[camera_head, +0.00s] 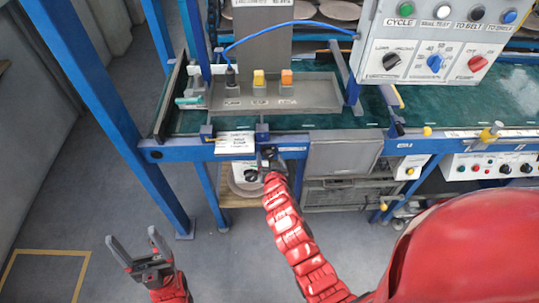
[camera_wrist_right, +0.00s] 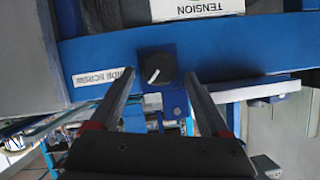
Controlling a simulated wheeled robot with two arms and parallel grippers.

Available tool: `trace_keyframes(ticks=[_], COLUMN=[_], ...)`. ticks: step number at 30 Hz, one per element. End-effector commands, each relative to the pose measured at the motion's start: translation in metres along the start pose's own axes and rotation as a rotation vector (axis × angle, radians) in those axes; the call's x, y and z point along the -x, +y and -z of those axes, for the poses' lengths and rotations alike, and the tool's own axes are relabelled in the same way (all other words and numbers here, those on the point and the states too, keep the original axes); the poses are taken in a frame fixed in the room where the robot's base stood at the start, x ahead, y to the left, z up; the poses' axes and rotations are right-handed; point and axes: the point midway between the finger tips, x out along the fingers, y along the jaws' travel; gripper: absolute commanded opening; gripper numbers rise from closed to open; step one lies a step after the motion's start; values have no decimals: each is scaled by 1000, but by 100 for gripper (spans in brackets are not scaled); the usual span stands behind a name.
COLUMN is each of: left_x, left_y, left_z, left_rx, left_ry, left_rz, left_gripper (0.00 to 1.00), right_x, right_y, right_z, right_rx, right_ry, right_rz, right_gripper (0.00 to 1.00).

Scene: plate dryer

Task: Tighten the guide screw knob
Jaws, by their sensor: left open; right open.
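The guide screw knob (camera_wrist_right: 157,70) is round and black with a white pointer line, tilted up to the right. It sits on a blue beam, right of a white label (camera_wrist_right: 104,78) partly reading "screw". My right gripper (camera_wrist_right: 159,75) is open, its fingers on either side of the knob in the picture. I cannot tell whether they touch it. In the head view my right gripper (camera_head: 269,159) is at the front beam, small and dark, and the knob cannot be made out there. My left gripper (camera_head: 131,236) is open and empty over the floor at lower left.
A blue-framed machine (camera_head: 300,136) with a green bed spans the head view. A control box (camera_head: 440,38) with buttons and knobs hangs upper right. A white "tension" label (camera_wrist_right: 197,8) is above the knob. A blue post (camera_head: 107,115) stands left; floor beyond it is clear.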

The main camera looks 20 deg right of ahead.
Motion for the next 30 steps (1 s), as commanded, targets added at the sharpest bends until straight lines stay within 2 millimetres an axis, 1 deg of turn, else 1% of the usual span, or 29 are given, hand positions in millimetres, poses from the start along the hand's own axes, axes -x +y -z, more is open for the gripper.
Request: trace_keyframes(ticks=[3,6,16,20,21,23,24,26,27,29,30], left_x=[-2,-3,-3,-3,-3,-3,-3,-3,-3,-3,-3], left_y=[0,0,0,0,0,0,0,0,0,0,0], left_z=[0,0,0,0,0,0,0,0,0,0,0], left_rx=[0,0,0,0,0,0,0,0,0,0,0], left_ry=[0,0,0,0,0,0,0,0,0,0,0], left_rz=[0,0,0,0,0,0,0,0,0,0,0], left_gripper=[76,76,76,76,76,76,76,76,76,76,76], right_x=[-10,-14,-16,-16,-16,-16,-16,-16,-16,-16,-16], right_y=[2,1,1,1,1,1,1,1,1,1,1], right_z=[-2,-1,-1,-1,-1,-1,-1,-1,-1,-2,-2], right_rx=[3,1,1,1,1,1,1,1,1,1,1], right_ry=[-5,-3,-3,-3,-3,-3,-3,-3,-3,-3,-3], right_rz=[-5,-3,-2,-2,-2,-2,-1,-2,-2,-2,-2], right_gripper=[80,80,80,57,50,39,32,21,14,3,0])
